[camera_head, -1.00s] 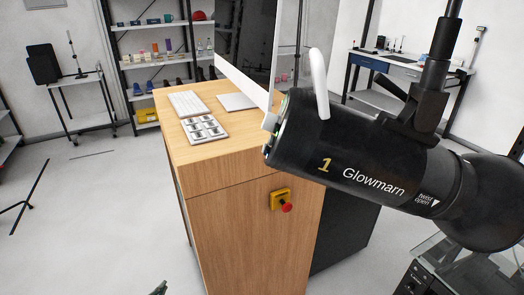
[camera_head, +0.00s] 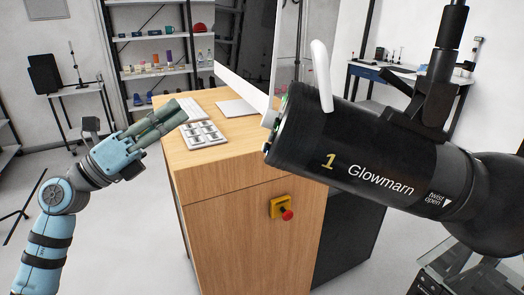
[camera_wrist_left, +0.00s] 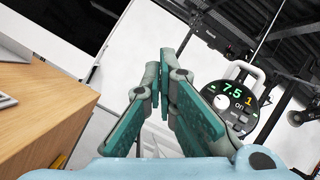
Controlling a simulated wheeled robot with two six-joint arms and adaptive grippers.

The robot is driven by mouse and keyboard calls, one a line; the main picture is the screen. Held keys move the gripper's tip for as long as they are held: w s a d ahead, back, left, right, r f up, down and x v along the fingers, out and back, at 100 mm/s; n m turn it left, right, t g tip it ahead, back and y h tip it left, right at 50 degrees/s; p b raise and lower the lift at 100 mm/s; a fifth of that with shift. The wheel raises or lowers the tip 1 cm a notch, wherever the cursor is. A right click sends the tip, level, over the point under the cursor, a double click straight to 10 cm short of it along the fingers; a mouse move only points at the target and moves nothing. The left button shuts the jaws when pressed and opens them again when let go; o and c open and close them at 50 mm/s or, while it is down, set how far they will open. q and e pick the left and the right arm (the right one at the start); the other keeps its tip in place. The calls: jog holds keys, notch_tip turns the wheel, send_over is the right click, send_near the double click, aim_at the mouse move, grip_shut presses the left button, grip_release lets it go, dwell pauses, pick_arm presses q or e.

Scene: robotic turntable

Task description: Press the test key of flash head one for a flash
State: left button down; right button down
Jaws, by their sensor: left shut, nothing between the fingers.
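Flash head one (camera_head: 345,140) is a black cylinder marked with a yellow 1 and "Glowmarn", with a white handle on top, at the right of the head view. Its control panel faces left and is nearly edge-on there. In the left wrist view, the panel of flash head one (camera_wrist_left: 236,108) shows a green 7.5, a yellow 1, "On" and a pale round knob (camera_wrist_left: 221,101). I cannot make out which part is the test key. My left gripper (camera_head: 174,109) is shut and empty, left of the flash head and apart from it. My right gripper is not in view.
A wooden cabinet (camera_head: 245,228) stands between my left arm and the flash head. A black stand (camera_head: 440,75) holds the flash head.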

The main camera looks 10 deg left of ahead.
pick_arm(q)
jog(key=s+d+r+m+g, duration=0.2)
jog(key=s+d+m+g, duration=0.1)
jog(key=s+m, duration=0.3)
jog(key=shift+s+d+r+m, duration=0.3)
jog(key=shift+d+m, duration=0.55)
jog(key=shift+m, duration=0.35)
jog(key=shift+w+g, duration=0.1)
jog(key=shift+g, duration=0.3)
jog(key=shift+d, duration=0.15)
jog(key=d+f+p, duration=0.2)
jog(key=d+p, duration=0.1)
jog(key=d, duration=0.5)
jog(key=shift+f, duration=0.35)
jog(key=shift+d+p, duration=0.15)
jog(key=shift+p, duration=0.15)
jog(key=shift+d+f, duration=0.1)
jog(key=shift+d, duration=0.2)
